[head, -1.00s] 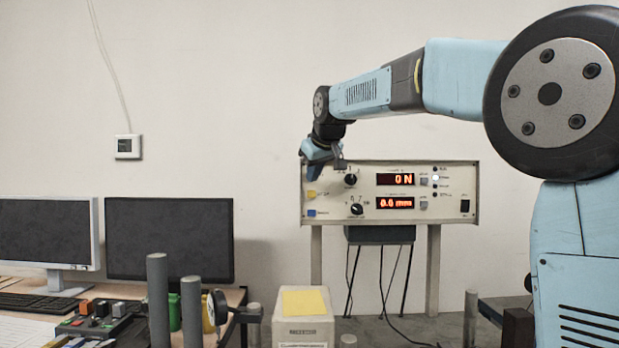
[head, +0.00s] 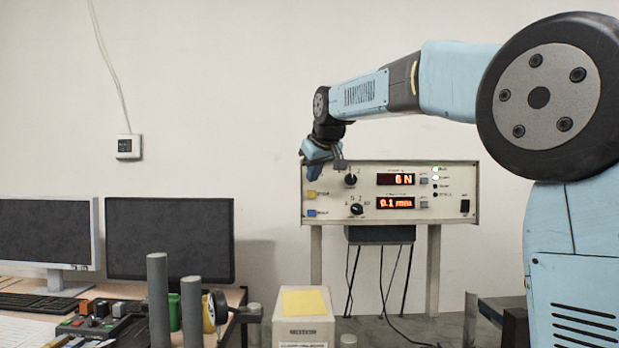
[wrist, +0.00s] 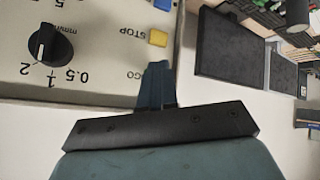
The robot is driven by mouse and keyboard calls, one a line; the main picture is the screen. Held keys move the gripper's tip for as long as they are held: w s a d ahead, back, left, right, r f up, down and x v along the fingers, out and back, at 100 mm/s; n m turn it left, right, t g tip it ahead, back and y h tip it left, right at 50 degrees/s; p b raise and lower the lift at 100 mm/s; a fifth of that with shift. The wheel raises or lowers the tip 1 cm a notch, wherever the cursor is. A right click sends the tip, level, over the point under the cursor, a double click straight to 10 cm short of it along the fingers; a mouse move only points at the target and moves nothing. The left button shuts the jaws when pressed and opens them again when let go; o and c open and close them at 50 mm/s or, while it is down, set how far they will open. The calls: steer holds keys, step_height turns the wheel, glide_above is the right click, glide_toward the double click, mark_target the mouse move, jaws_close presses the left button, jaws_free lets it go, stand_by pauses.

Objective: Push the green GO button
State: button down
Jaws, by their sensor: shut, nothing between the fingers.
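The control box (head: 455,182) is a beige panel with red displays, knobs and small buttons. My gripper (head: 316,174) is at its upper left corner, with the fingers shut and empty. In the wrist view the shut fingers (wrist: 155,80) are at the panel face, right beside the printed GO label (wrist: 133,76). The green GO button is hidden behind the fingers, so I cannot see it directly. The yellow STOP button (head: 311,194) is just below my gripper and also shows in the wrist view (wrist: 158,37).
A blue button (head: 311,213) is below STOP. Knobs (head: 351,179) are right of my gripper. Two dark monitors (head: 170,240) stand on a desk at left. Grey posts (head: 157,300) and a white box with a yellow top (head: 304,302) stand in front.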

steer(key=shift+s, duration=0.75)
steer(key=shift+s, duration=0.15)
steer(key=s, duration=0.4)
steer(key=shift+s+a, duration=0.1)
steer(key=shift+s, duration=0.25)
stand_by(0.8)
steer(key=s+d+f+m+g+h, duration=0.1)
steer(key=s+d+f+m+h, duration=0.15)
steer(key=s+d+f, duration=1.05)
steer(key=s+d+f+m+g, duration=0.1)
steer(key=s+d+f+m, duration=0.1)
steer(key=s+f, duration=0.5)
steer(key=s+d+f+m+g, duration=0.1)
steer(key=s+d+f, duration=0.4)
steer(key=s, duration=0.7)
step_height(320, 180, down, 2)
steer(key=shift+f+m, duration=0.15)
steer(key=shift+m, duration=0.6)
